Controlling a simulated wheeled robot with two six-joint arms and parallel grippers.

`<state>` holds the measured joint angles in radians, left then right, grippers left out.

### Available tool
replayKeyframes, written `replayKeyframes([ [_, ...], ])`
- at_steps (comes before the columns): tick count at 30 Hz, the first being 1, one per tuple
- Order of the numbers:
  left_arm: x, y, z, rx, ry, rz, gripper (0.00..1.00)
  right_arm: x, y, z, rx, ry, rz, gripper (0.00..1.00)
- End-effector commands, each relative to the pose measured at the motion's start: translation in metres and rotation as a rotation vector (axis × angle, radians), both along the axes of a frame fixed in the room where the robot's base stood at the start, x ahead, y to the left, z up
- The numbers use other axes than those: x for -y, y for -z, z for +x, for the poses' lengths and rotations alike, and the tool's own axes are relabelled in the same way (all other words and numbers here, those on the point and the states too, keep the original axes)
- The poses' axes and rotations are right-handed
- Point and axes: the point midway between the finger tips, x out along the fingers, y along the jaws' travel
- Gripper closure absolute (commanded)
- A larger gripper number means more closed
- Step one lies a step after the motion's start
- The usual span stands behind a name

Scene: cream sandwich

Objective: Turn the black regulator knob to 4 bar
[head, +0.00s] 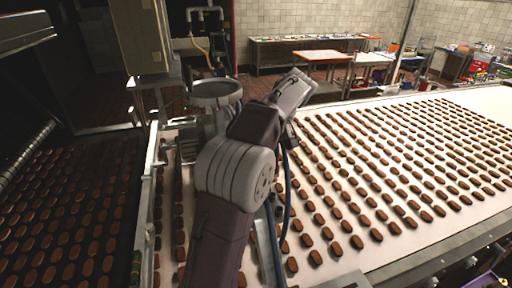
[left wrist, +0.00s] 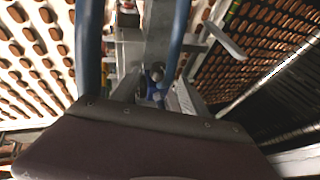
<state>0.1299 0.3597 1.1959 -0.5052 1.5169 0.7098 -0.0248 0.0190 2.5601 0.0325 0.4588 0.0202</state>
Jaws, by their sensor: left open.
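In the left wrist view, my left gripper (left wrist: 157,82) is open, its two grey fingers spread apart. A small dark round part (left wrist: 157,71), probably the black regulator knob, shows between the fingertips, with a blue part (left wrist: 154,94) just below it. I cannot tell whether the fingers touch it. No scale or pointer can be read. In the head view, my arm (head: 236,172) rises from the bottom centre and hides the regulator. The fingertips are hidden there too. My right gripper is not seen.
A white conveyor (head: 345,266) with many brown biscuits fills the right. A darker conveyor (head: 70,215) lies left. A metal bracket (left wrist: 160,30) and blue hoses (left wrist: 178,38) are close around the gripper. A round metal dish (head: 215,92) stands behind my arm.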

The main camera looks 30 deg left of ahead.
Motion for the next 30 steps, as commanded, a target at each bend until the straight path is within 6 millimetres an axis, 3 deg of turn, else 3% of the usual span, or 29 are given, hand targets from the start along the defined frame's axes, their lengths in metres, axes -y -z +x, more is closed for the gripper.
replayKeyframes([
  [4,0.014,-0.026,0.001,0.002,0.002,0.0,0.48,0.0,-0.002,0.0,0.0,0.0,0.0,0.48],
  [9,0.021,-0.038,0.0,-0.001,0.001,-0.001,0.48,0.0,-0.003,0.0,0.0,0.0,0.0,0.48],
  [17,0.022,-0.039,0.0,-0.002,0.001,-0.001,0.48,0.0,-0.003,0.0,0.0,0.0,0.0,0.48],
  [19,0.023,-0.038,0.009,0.025,0.03,-0.004,0.48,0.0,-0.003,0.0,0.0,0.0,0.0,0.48],
  [21,0.034,-0.019,0.027,0.056,0.108,-0.056,0.48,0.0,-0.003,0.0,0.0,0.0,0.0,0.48],
  [23,0.041,-0.012,0.032,0.111,0.153,-0.125,0.48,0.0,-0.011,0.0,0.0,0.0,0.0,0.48],
  [26,0.034,-0.018,0.02,0.213,0.134,-0.22,0.48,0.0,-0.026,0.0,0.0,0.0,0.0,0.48],
  [30,0.008,-0.041,-0.018,0.296,0.022,-0.261,0.48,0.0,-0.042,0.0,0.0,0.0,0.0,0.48],
])
